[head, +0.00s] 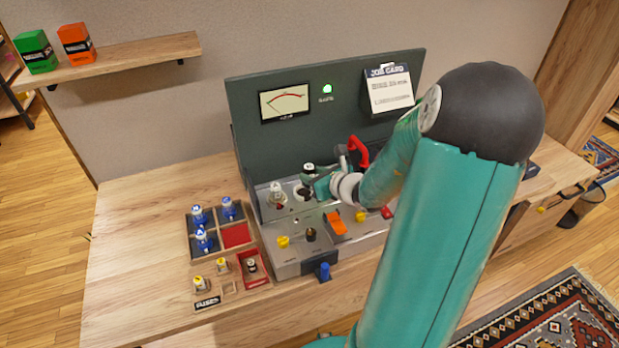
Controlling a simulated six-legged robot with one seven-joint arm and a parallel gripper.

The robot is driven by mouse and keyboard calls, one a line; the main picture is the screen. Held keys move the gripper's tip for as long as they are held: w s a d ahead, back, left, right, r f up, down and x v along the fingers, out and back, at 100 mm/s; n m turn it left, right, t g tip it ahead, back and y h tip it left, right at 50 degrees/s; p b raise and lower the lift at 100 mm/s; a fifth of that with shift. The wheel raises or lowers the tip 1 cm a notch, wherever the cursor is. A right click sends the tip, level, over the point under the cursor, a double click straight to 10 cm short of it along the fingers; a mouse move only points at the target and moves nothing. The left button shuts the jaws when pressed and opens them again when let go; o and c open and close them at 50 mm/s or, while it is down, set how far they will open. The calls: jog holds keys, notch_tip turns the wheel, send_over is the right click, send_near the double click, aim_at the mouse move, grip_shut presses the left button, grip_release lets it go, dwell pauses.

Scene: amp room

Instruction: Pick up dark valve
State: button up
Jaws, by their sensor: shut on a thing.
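The dark valve (309,168) shows as a small dark piece with a pale top, just above a round dark socket (303,193) on the panel's grey deck. My gripper (313,180) comes in from the right and is shut on the valve. The fingers hide the valve's lower part, so I cannot tell whether it touches the socket. A clear valve with a pale top (277,192) stands upright just left of it.
A tray (190,247) at left holds several blue-based valves and one bare red compartment (236,235). A fuse rack (229,288) lies in front. A red handle (358,152) rises right of my gripper. The dark upright panel (300,135) stands close behind. Bench at far left is clear.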

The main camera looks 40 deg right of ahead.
jog(key=a+r+v, duration=0.1)
jog(key=a+v, duration=0.1)
jog(key=v, duration=1)
jog(key=shift+r, duration=0.4)
